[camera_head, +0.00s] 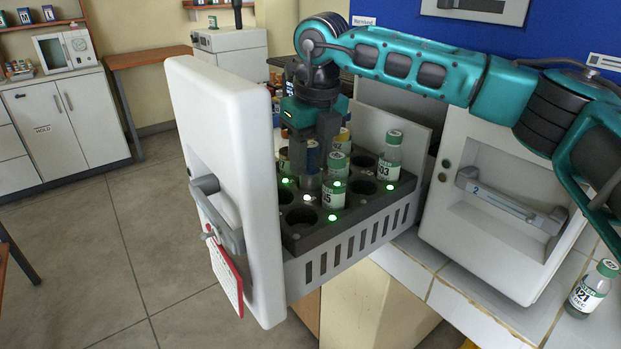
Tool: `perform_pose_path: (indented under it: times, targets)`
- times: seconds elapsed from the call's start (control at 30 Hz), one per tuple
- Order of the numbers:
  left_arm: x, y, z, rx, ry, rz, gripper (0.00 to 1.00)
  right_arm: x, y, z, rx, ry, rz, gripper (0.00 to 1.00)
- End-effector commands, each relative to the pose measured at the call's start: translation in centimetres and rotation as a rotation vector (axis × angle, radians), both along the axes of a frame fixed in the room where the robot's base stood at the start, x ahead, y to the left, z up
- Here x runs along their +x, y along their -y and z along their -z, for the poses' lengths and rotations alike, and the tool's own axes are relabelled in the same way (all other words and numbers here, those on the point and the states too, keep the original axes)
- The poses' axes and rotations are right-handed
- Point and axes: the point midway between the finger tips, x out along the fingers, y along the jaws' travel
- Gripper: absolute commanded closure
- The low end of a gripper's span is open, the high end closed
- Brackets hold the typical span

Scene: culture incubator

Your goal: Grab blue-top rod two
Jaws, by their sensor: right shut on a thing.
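My right gripper (313,158) reaches down from above into the rack (345,222) of the open drawer. It is shut on a blue-labelled bottle (312,160), which stands upright at the rack's front-left part. The fingers cover part of this bottle, so I cannot read its number. My left gripper is not in view.
The drawer's white front panel (225,150) stands left of the rack, with a handle and a red-edged card (227,275). Several rack holes are empty. A closed drawer (490,215) marked 2 is at right. A green-labelled bottle (589,291) stands on the tiled counter.

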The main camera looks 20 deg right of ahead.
Motion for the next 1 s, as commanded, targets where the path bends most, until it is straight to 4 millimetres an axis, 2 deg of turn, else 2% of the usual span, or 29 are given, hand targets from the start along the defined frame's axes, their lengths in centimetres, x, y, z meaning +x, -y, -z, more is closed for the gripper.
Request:
perform_pose_path:
  times: [0.03, 0.3, 0.63, 0.83, 1.0]
  targets:
    - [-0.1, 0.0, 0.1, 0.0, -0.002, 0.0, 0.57, 0.0, 0.0, 0.0, 0.0, 0.0, 0.0, 0.72]
    - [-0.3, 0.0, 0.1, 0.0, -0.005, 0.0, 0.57, 0.0, 0.0, -0.1, 0.0, 0.001, 0.0, 0.96]
    - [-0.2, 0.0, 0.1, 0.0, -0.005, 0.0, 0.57, 0.0, 0.0, -0.9, 0.001, 0.002, 0.0, 0.96]
    - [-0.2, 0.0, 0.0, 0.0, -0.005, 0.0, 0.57, 0.1, -0.1, -3.7, 0.003, 0.004, 0.0, 0.96]
    - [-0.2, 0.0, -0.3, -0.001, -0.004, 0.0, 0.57, 0.1, -0.1, -7.7, 0.002, 0.006, 0.001, 0.96]
